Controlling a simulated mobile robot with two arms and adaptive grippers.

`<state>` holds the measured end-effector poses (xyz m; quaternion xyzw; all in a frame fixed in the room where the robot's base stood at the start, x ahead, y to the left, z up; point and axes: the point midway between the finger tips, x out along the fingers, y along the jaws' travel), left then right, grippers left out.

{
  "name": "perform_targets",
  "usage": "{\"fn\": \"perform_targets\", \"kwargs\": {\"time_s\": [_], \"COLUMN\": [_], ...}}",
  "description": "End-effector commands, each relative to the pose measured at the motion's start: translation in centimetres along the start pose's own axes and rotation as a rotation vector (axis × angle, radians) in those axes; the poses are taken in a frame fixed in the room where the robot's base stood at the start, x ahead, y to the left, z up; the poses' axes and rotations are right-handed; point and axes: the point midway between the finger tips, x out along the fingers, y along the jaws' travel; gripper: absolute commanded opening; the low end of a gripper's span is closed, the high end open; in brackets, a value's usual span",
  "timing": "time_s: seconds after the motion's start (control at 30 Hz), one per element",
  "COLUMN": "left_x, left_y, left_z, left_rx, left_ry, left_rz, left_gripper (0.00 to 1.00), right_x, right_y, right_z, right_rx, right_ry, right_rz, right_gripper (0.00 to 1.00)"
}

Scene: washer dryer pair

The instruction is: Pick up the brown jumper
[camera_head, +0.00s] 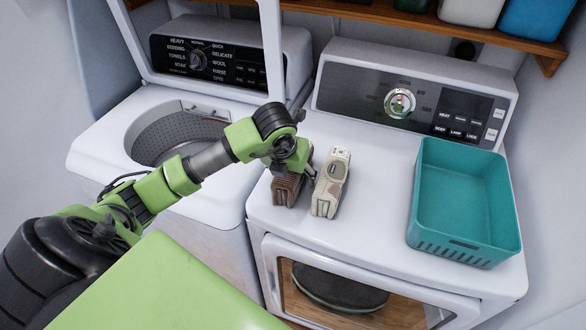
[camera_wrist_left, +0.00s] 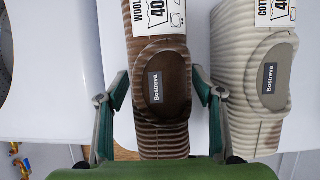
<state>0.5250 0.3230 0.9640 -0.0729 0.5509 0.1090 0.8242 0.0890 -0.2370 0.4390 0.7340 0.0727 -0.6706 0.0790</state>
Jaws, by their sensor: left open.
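The brown jumper (camera_head: 285,190) is a folded, ribbed brown bundle standing on top of the dryer, near its left front edge. In the left wrist view the brown jumper (camera_wrist_left: 160,50) carries a "WOOL 40" tag and a "Bostreva" label. My left gripper (camera_wrist_left: 160,88) is open, with one finger on each side of the brown jumper; I cannot tell whether they touch it. In the head view my left gripper (camera_head: 294,172) is over the jumper and hides part of it. My right gripper is not in view.
A cream cotton jumper (camera_head: 329,185) stands close to the right of the brown one, with a narrow gap. A teal basket (camera_head: 463,256), empty, sits on the dryer's (camera_head: 385,170) right side. The washer (camera_head: 110,140) is open at left. A wooden shelf (camera_head: 400,14) hangs behind.

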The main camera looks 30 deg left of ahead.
Motion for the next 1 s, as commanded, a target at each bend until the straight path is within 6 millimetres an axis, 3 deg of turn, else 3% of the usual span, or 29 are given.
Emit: {"fn": "perform_targets", "kwargs": {"time_s": [0.1,0.13,0.3,0.33,0.77,0.93,1.0], "left_x": [0.0,0.0,0.0,0.0,-0.8,-3.0,-4.4], "left_y": [0.0,0.0,0.0,0.0,0.0,0.0,0.8], "left_z": [0.0,0.0,0.0,0.0,0.5,1.5,0.9], "left_rx": [0.000,0.000,-0.001,-0.001,-0.002,-0.002,0.000], "left_ry": [0.000,0.000,0.000,0.000,-0.005,-0.011,-0.009], "left_rz": [0.000,0.000,0.000,0.000,0.000,-0.001,0.002], "left_gripper": [0.61,0.56,0.12,0.07,0.07,0.07,0.07], "right_x": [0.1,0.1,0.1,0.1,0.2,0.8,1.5], "right_y": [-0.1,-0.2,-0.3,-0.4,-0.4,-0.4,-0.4], "right_z": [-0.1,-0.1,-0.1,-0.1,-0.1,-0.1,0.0], "right_rx": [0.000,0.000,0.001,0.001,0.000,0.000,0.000], "right_ry": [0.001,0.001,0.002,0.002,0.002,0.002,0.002], "right_rz": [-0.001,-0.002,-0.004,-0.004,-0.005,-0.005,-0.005], "right_gripper": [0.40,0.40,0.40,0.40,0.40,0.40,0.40]}}
